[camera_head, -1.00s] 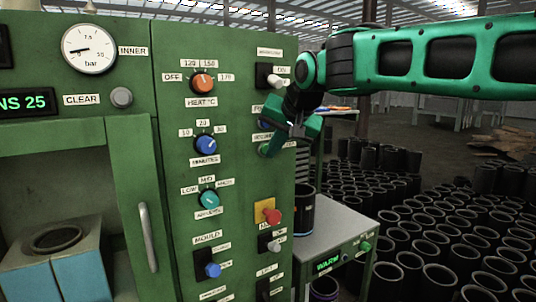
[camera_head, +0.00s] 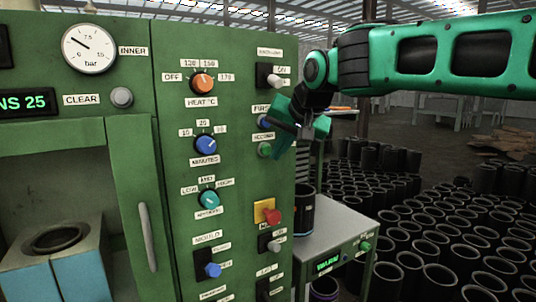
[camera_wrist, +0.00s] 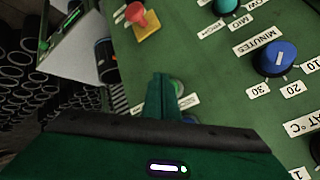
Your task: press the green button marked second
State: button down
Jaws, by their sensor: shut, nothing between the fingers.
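The green button (camera_head: 264,149) sits on the right part of the green panel, below a blue button (camera_head: 264,122) whose label reads like "FIRST". My gripper (camera_head: 278,154) is shut and empty, just right of the green button and seemingly a little off the panel. In the wrist view the closed fingers (camera_wrist: 160,78) point at the panel, and the green button (camera_wrist: 177,87) shows partly beside their tips. Its label there is too small to read.
A red knob on a yellow plate (camera_head: 261,206) and toggle switches (camera_head: 270,76) share this panel strip. Dials (camera_head: 205,145) stand left. A grey bench (camera_head: 335,235) is at lower right, with many black sleeves (camera_head: 420,225) on the floor beyond.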

jog(key=s+d, duration=0.2)
jog(key=s, duration=0.1)
jog(key=shift+s+d, duration=0.15)
jog(key=shift+s, duration=0.05)
jog(key=shift+d, duration=0.1)
dwell(0.6)
jog(key=s+d+f+m+g+h, duration=0.1)
jog(key=s+d+f, duration=0.3)
jog(key=d, duration=0.5)
jog(key=s+d+f+m+g+h, duration=0.1)
jog(key=s+d+f+h, duration=0.1)
jog(key=d+f, duration=0.5)
jog(key=s+d+f+g+h, duration=0.1)
jog(key=s+d+f, duration=0.2)
jog(key=d, duration=0.8)
jog(key=s+d+f+m+g, duration=0.1)
jog(key=s+d+f, duration=0.3)
jog(key=s, duration=0.4)
jog(key=s+d+f+g, duration=0.2)
jog(key=s+f, duration=0.3)
jog(key=s, duration=0.4)
jog(key=s+d+f+m+g, duration=0.1)
jog(key=s+d+f, duration=0.3)
jog(key=s, duration=0.4)
jog(key=shift+s+d+f+m+g, duration=0.2)
jog(key=shift+d+m+g, duration=0.15)
jog(key=shift+d, duration=0.45)
